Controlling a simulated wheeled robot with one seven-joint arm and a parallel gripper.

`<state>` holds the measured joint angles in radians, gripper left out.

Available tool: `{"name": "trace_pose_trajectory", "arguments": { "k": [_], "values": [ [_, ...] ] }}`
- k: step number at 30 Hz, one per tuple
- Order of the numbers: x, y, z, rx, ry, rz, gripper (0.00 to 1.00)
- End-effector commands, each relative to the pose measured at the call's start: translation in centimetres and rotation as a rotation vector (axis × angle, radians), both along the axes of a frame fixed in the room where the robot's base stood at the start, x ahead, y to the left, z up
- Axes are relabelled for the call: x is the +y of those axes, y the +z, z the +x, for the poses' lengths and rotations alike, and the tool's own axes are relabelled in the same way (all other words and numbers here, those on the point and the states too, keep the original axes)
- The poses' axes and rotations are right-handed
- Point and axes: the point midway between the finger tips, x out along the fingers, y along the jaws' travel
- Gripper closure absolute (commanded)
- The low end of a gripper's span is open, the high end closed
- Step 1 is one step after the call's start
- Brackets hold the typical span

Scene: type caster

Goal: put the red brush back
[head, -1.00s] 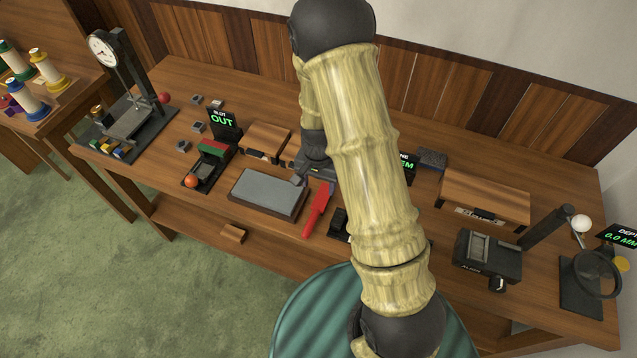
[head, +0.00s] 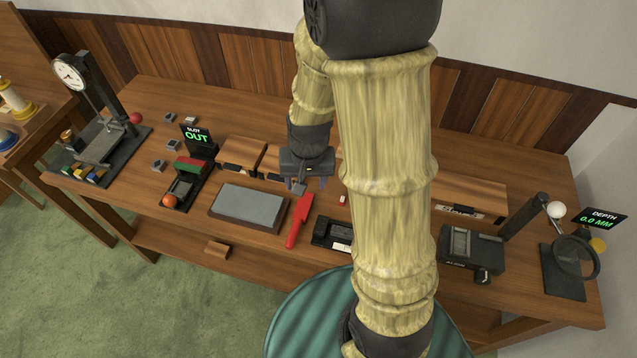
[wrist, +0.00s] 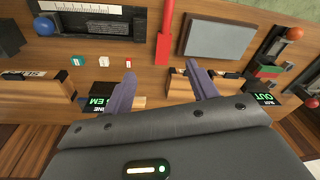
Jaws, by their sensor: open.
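The red brush (head: 298,222) lies on the wooden bench just right of a grey stone block, its long side running from front to back. It also shows in the wrist view (wrist: 164,40) at top centre, partly cut off by the frame edge. My gripper (head: 305,186) is above the bench at the far end of the brush, pointing down. In the wrist view my gripper (wrist: 160,70) has its two fingers spread apart with nothing between them, and the brush lies ahead of the fingertips.
The grey stone block (head: 248,205) sits close on the brush's left. A black tray (head: 328,233) lies to its right. Wooden boxes (head: 241,151) stand behind. A slot fixture with an OUT sign (head: 197,136) is at left, and a black device (head: 470,248) at right.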

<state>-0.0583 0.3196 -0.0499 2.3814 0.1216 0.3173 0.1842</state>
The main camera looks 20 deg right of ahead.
Motion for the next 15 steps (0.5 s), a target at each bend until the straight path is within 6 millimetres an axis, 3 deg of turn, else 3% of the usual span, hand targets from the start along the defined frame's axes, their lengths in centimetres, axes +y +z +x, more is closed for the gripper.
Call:
{"name": "trace_pose_trajectory", "arguments": {
  "k": [1, 6, 10, 15],
  "values": [
    [-0.2, 1.4, -1.0, -0.024, 0.040, -0.006, 0.42],
    [-0.7, 4.7, -4.2, -0.081, 0.187, -0.043, 0.42],
    [-0.9, 5.9, -5.9, -0.105, 0.260, -0.067, 0.42],
    [-1.0, 6.1, -6.4, -0.109, 0.282, -0.076, 0.42]
  ]
}}
